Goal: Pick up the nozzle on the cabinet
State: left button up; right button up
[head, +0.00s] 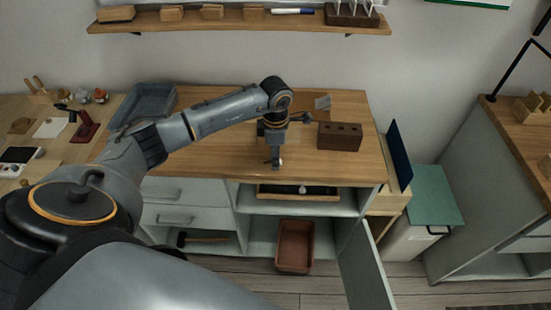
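The wooden cabinet top (225,165) spans the middle of the head view. My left gripper (276,162) hangs down from the arm near the top's front edge. A small pale spot shows at its fingertips; I cannot tell if it is the nozzle or part of the gripper. Whether the fingers are open or shut is too small to tell. A small grey piece (323,102) lies farther back on the top, and I cannot tell if that is the nozzle. A brown block with holes (340,136) stands to the right of the gripper. My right gripper is not in view.
A grey-blue tray (152,104) sits at the top's left. A wall shelf (225,23) runs above. Below, the cabinet holds a reddish-brown bin (295,247) and a mallet (205,240). An open cabinet door (365,270) juts forward at the lower right.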

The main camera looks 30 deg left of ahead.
pick_arm(q)
jog(key=c, duration=0.5)
jog(key=shift+c, duration=0.2)
jog(key=shift+r, duration=0.1)
